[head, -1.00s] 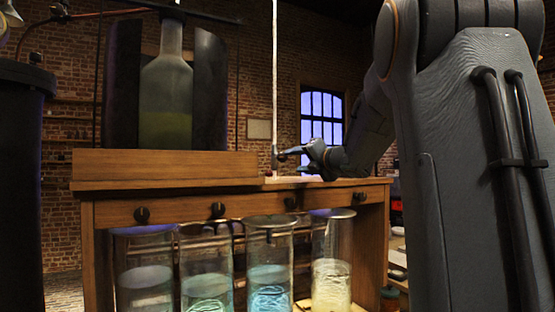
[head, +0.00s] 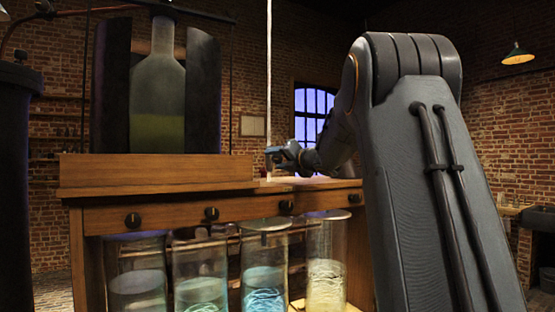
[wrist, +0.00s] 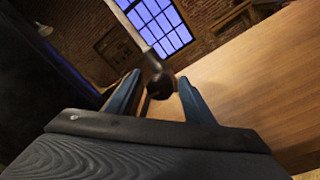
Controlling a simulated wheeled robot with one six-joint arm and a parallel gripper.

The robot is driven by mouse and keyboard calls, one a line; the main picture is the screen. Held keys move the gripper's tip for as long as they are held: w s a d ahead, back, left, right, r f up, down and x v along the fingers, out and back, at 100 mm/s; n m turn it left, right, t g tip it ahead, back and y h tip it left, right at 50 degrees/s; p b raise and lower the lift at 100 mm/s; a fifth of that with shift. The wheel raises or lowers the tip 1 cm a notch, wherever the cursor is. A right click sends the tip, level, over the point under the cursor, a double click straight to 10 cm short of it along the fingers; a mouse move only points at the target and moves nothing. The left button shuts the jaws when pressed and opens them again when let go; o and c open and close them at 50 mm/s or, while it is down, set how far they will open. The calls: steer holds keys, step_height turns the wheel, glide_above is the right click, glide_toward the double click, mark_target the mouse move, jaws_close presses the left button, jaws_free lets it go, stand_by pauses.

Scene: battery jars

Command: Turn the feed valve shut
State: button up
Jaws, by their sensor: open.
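A dark rounded knob on a short stem (wrist: 160,86), which looks like the feed valve, sits between the fingertips in the wrist view. My gripper (wrist: 155,92) is open, with one blue-grey finger on each side of the knob. I cannot tell whether either finger touches it. In the head view my gripper (head: 276,156) is beside the thin pale vertical pipe (head: 269,80), just above the wooden bench top. The knob is hard to make out there, behind the fingers.
A wooden bench (head: 160,171) carries a large glass bottle (head: 158,95) between dark curved panels. Several dark knobs line the bench's front rail, such as one (head: 211,214). Glass jars of liquid, such as a blue one (head: 264,270), stand below.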

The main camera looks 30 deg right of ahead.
steer(key=shift+c, duration=0.2)
steer(key=c, duration=1)
steer(key=shift+m, duration=0.3)
steer(key=m, duration=0.3)
steer(key=shift+m, duration=0.3)
steer(key=m+p, duration=0.1)
steer(key=m, duration=0.3)
steer(key=shift+m+t+h, duration=0.3)
steer(key=shift+m+t, duration=0.1)
steer(key=m+p, duration=0.1)
steer(key=m, duration=0.4)
steer(key=shift+h+p, duration=0.3)
steer(key=shift+m+t+h+p, duration=0.35)
steer(key=shift+m+p, duration=0.5)
steer(key=shift+m, duration=1.65)
steer(key=shift+f, duration=0.1)
